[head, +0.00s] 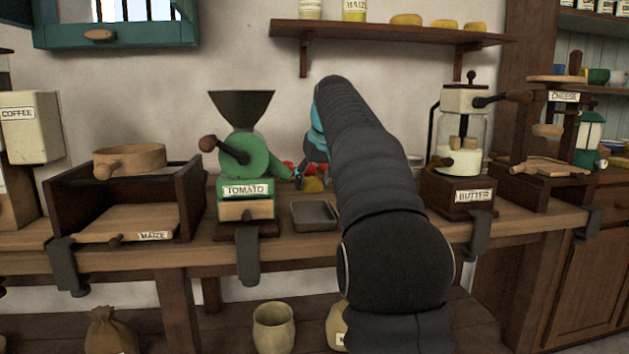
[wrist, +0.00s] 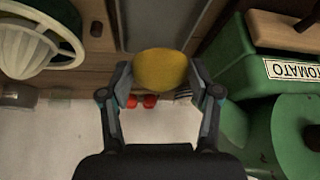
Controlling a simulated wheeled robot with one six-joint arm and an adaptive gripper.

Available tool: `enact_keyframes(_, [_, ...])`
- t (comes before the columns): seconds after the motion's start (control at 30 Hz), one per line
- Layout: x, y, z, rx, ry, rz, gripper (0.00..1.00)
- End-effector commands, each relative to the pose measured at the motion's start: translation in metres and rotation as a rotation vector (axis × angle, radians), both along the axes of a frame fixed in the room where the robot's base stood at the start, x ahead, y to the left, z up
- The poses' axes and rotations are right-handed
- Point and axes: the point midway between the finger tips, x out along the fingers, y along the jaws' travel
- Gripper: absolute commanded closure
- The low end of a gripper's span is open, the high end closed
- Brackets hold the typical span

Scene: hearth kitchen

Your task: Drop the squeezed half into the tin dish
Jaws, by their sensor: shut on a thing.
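My gripper (wrist: 160,88) is shut on the squeezed half (wrist: 160,68), a yellow rounded piece between its two fingers. In the head view the half (head: 314,185) shows just behind the tin dish (head: 315,214), with my arm covering much of the area to the right. The tin dish is a shallow grey tray on the bench. In the wrist view the grey dish (wrist: 150,28) lies beyond the half, which overlaps its near edge in the picture. The exact height of the half above the dish is hard to tell. The inside of the dish looks empty where visible.
The green tomato mill (head: 241,158) stands left of the dish, and its side (wrist: 228,62) is close in the wrist view. A cream ribbed juicer (wrist: 30,45) is on the other side. Red tomatoes (wrist: 149,101) lie near the wall. The butter churn (head: 464,140) stands at right.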

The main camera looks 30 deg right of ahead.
Motion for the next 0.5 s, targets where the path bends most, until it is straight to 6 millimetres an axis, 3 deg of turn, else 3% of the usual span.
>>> enact_keyframes(0.5, [0.0,0.0,-0.043,0.0,0.001,0.0,0.93])
